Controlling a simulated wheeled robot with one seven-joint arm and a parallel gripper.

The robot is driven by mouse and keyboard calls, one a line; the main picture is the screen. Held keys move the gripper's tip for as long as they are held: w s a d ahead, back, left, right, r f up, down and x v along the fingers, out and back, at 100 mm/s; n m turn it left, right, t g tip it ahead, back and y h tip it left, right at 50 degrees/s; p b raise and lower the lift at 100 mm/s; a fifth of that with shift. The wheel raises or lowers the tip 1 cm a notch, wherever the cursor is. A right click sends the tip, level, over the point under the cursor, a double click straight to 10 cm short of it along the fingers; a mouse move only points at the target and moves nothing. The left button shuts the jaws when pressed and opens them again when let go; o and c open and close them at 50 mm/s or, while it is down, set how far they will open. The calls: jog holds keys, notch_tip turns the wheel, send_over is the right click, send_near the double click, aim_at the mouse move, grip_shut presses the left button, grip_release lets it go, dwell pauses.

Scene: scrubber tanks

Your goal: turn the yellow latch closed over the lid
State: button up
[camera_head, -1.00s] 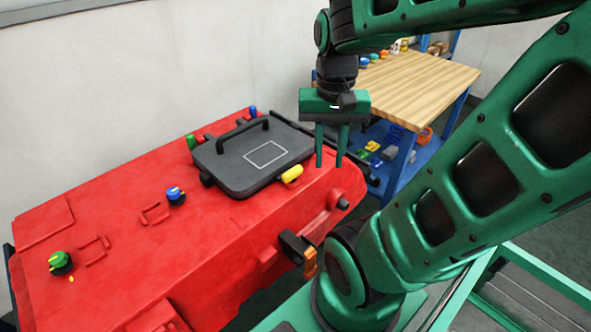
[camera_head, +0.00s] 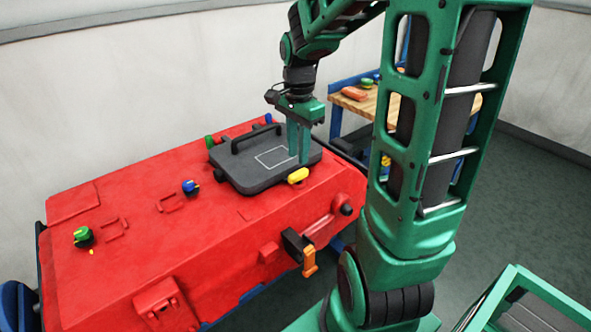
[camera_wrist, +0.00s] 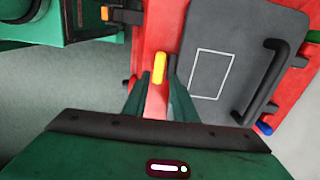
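The yellow latch (camera_head: 298,175) sits on the red tank (camera_head: 130,215) at the near edge of the dark grey lid (camera_head: 240,172). It lies beside the lid, along its edge; I cannot tell whether it overlaps the lid. In the wrist view the latch (camera_wrist: 159,68) shows between my gripper's two fingers, beyond their tips. The lid (camera_wrist: 225,60) is to its right there, lying flat. My gripper (camera_head: 300,160) points down in front of the lid's right part, with its fingers apart and nothing between them. The head view does not show its exact height.
A green knob (camera_head: 83,236) and a blue knob (camera_head: 190,187) stand on the tank top. The lid's black handle (camera_head: 257,138) rises at its far side. An orange-tipped black lever (camera_head: 304,254) juts from the tank's near side. A wooden table (camera_head: 360,105) stands behind.

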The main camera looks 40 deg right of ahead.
aim_at(298, 172)
jog(key=shift+f, duration=3.2)
grip_shut()
